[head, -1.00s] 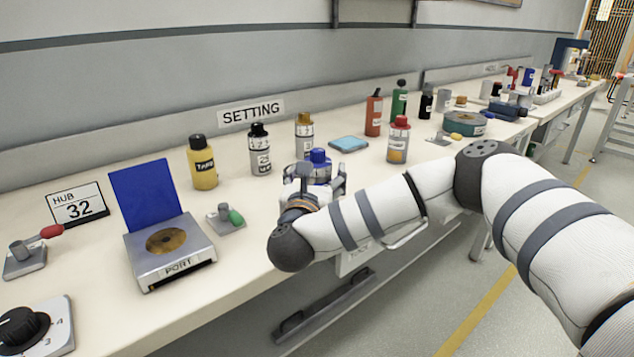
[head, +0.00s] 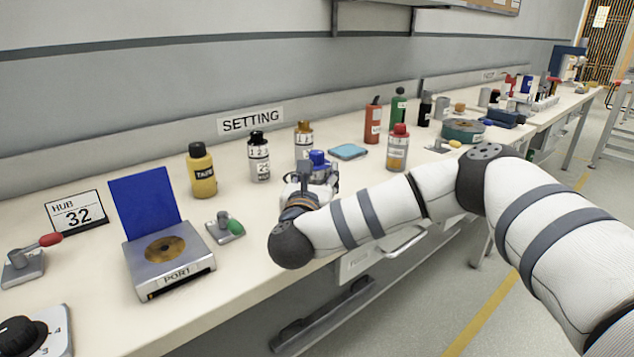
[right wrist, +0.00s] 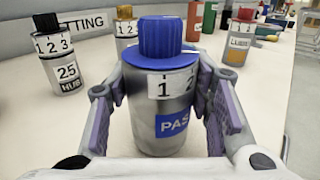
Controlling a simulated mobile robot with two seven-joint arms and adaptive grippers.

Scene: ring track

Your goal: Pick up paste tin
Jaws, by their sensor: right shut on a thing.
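The paste tin (right wrist: 160,125) is a silver tin with a blue ridged cap, a 1 2 label and a blue label reading "PAS". It stands upright between the fingers of my right gripper (right wrist: 163,105) in the right wrist view. In the head view its blue cap (head: 318,159) shows above my right gripper (head: 311,180), at the bench's front part. My gripper is shut on the tin, with a finger on each side. Most of the tin's body is hidden there by the gripper. I cannot tell if its base touches the bench. My left gripper is not in view.
On the bench (head: 110,260) stand a yellow bottle (head: 202,175), a black-capped silver tin (head: 259,160), an orange-capped tin (head: 303,141) and a red-capped tin (head: 397,150). A blue-backed PORT device (head: 170,275) and green-knobbed lever (head: 233,228) are left of my gripper.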

